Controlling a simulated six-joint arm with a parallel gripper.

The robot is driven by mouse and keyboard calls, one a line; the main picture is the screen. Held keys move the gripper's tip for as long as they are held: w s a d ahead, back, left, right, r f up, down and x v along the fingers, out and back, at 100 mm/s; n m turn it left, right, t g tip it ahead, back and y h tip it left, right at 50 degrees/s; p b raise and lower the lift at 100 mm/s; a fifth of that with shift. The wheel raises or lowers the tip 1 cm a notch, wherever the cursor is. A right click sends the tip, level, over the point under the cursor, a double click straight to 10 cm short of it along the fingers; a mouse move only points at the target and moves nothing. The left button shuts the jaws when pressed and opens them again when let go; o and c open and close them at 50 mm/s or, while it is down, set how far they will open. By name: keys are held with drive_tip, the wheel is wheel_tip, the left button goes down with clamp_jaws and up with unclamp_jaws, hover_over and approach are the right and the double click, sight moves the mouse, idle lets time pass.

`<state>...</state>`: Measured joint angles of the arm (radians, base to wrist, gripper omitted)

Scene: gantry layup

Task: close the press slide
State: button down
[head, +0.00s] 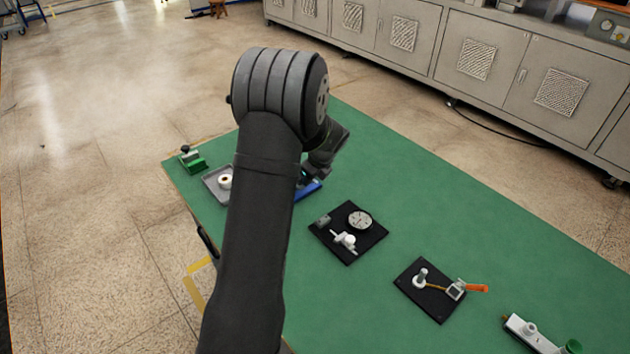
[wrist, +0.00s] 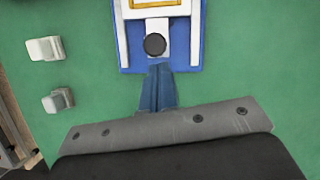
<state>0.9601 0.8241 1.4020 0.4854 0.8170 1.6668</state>
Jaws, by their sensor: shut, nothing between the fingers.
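The press is a blue base (wrist: 194,52) with a white slide plate (wrist: 166,25) and a round black knob (wrist: 154,44), at the top of the wrist view. A yellow-edged white frame shows above the knob, cut off by the picture's edge. In the head view the blue base (head: 312,187) is mostly hidden behind my arm. My gripper (wrist: 160,68) is shut and empty, its fingertips just below the knob in the wrist view and over the base's near edge. I cannot tell whether they touch the knob. The gripper is also over the base in the head view (head: 305,176).
Two pale blocks (wrist: 45,48) lie left of the base in the wrist view. A grey tray (head: 213,191) with a white ring and a green fixture (head: 192,160) stand left of my arm. Black plates (head: 348,250) with fittings lie right. Green table between is clear.

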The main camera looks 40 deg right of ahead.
drive_tip(key=shift+w, duration=0.1)
drive_tip(key=w, duration=0.9)
drive_tip(key=shift+w, duration=0.15)
drive_tip(key=shift+w+r, duration=0.1)
drive_tip(key=shift+w, duration=0.15)
drive_tip(key=shift+s, duration=0.4)
drive_tip(key=s, duration=0.1)
drive_tip(key=s+d, duration=0.1)
drive_tip(key=s, duration=0.1)
drive_tip(key=shift+s, duration=0.25)
drive_tip(key=v, duration=1)
drive_tip(key=shift+a, duration=0.1)
